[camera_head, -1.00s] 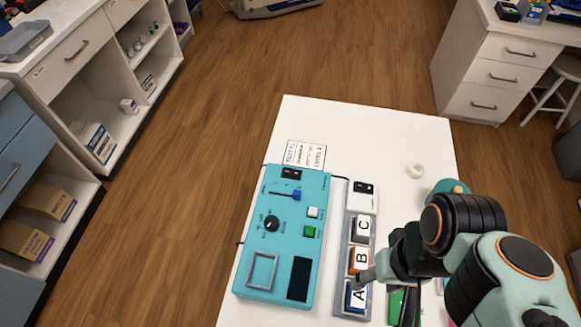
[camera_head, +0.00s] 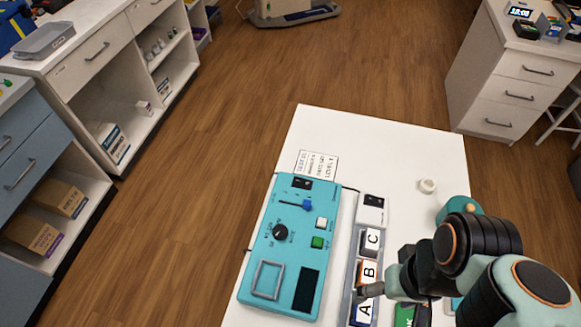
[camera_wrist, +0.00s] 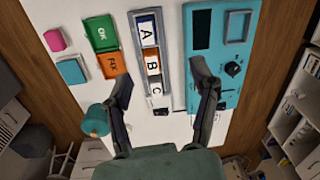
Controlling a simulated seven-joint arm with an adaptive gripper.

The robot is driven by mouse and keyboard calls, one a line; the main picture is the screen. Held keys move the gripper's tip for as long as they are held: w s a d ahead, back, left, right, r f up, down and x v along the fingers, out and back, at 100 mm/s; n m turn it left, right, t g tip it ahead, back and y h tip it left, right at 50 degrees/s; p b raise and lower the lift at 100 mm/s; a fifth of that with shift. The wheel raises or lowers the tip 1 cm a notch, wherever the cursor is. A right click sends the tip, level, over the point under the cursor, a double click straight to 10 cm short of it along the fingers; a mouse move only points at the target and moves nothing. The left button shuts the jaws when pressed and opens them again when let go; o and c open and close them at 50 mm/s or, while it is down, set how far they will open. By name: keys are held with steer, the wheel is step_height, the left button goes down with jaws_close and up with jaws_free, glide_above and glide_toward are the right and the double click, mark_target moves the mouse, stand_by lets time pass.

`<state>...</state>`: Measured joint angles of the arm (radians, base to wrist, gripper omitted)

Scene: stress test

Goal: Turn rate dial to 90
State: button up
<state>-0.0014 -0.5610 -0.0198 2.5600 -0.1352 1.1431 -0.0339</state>
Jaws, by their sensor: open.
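The rate dial is a black round knob (camera_head: 280,232) on a teal panel (camera_head: 252,250); its scale marks are too small to read. The dial also shows in the wrist view (camera_wrist: 233,69), right of my right-hand finger. My gripper (camera_wrist: 161,74) is open and empty, its fingers apart over the grey strip with blocks A, B and C. The right-hand finger overlaps the left edge of the teal panel in that view. In the head view my gripper (camera_head: 366,291) is right of the panel, near blocks A and B, apart from the dial.
The panel also has a blue slider (camera_head: 307,204), white and green buttons (camera_head: 317,242), a square frame and a dark screen. Green OK and orange blocks (camera_wrist: 112,64) lie left of the strip in the wrist view. A white ring (camera_head: 427,186) lies on the white table (camera_head: 385,140).

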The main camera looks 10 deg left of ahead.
steer(key=w+r+n+t, duration=0.3)
steer(key=w+n, duration=0.1)
steer(key=w, duration=0.5)
steer(key=w+a+f+n, duration=0.3)
steer(key=w+a+n, duration=0.2)
steer(key=w+a, duration=0.3)
steer(key=n+g, duration=0.4)
glide_above(280, 230)
steer(key=shift+h, duration=0.3)
steer(key=f, duration=1.4)
steer(key=shift+w, duration=0.2)
step_height(280, 230, down, 5)
steer(key=shift+s+r, duration=0.1)
steer(key=shift+s, duration=0.05)
steer(key=shift+f, duration=0.55)
jaws_close()
